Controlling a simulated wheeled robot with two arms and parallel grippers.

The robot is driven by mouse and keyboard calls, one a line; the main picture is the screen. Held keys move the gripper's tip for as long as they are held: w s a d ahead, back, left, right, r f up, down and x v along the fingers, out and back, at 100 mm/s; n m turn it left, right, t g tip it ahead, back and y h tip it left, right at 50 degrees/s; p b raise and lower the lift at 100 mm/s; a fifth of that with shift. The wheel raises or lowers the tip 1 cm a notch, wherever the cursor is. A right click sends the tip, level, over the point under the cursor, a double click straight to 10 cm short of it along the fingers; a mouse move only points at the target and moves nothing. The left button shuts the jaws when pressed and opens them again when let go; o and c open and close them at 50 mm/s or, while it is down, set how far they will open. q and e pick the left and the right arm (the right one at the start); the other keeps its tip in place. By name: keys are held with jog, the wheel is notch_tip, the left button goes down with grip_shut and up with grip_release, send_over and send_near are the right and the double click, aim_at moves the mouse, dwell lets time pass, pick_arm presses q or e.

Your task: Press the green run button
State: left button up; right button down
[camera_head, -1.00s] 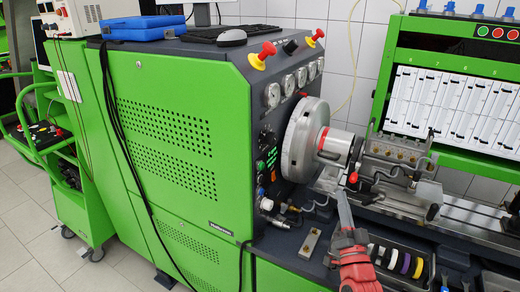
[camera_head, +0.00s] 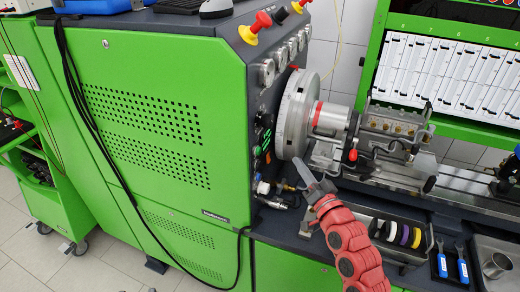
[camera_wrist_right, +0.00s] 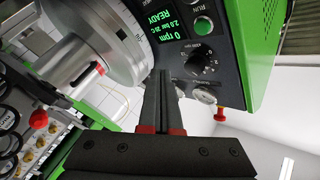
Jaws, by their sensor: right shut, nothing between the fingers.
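The green run button (camera_wrist_right: 203,26) sits under a RUN label on the dark control panel, at the upper right of the wrist view. My right gripper (camera_wrist_right: 166,72) is shut and empty. Its fingertips are to the left of and below the button in that view, apart from it. In the head view my right gripper (camera_head: 299,164) points up and left towards the panel, in front of the lower edge of the large metal disc. My left gripper is not in view.
The green-lit display (camera_wrist_right: 169,25) and a black knob (camera_wrist_right: 202,63) are close to the button. The large metal disc (camera_head: 292,115) stands right beside the panel.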

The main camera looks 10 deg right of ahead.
aim_at(258, 151)
jog(key=w+a+p, duration=0.4)
jog(key=a, duration=0.2)
jog(key=shift+w+a+p, duration=0.2)
jog(key=shift+a+p, duration=0.1)
jog(key=shift+a, duration=0.05)
dwell(0.7)
jog(key=shift+a+r, duration=0.1)
dwell(1.1)
jog(key=shift+w+a, duration=0.2)
jog(key=shift+a, duration=0.05)
